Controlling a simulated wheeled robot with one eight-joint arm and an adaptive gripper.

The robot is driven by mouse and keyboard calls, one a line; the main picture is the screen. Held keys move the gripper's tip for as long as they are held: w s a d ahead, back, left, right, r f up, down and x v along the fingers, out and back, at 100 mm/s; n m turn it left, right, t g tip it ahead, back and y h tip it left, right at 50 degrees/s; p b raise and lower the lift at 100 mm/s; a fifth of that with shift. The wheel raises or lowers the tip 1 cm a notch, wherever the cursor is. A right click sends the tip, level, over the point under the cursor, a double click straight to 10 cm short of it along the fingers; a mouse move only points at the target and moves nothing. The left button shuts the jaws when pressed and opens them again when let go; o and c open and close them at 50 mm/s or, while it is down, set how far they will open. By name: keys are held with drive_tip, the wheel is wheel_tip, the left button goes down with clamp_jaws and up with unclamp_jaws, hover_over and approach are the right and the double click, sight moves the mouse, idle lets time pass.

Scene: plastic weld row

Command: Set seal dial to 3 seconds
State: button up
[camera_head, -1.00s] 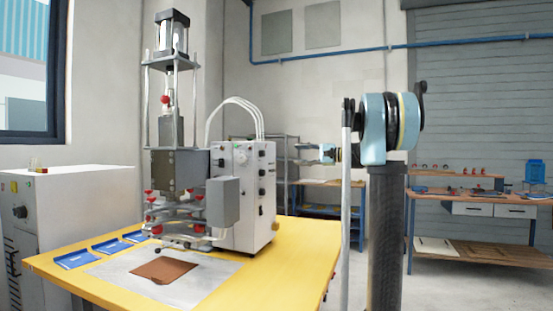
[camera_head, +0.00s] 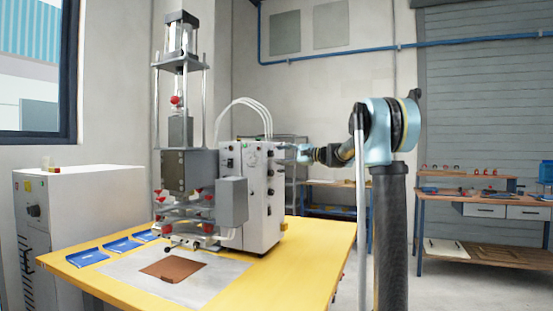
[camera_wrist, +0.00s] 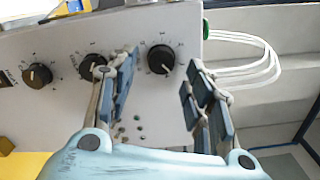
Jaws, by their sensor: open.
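The welder's control box (camera_head: 262,215) stands on the yellow table, and its dial panel fills the upper wrist view. That panel carries a brown knob (camera_wrist: 37,76) at left, a black knob (camera_wrist: 92,65) in the middle and another black knob (camera_wrist: 161,58) at right. Contact is not visible. The left finger partly covers the middle knob.
White hoses (camera_wrist: 245,62) loop from the box at right in the wrist view. The welding press (camera_head: 188,165) stands left of the box. A brown sheet (camera_head: 172,269) and blue trays (camera_head: 122,246) lie on the yellow table (camera_head: 300,270). Open floor lies to the right.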

sight(271, 154)
drive_tip(key=shift+x, duration=1.45)
drive_tip(key=c, duration=1.1)
drive_tip(key=n, duration=0.5)
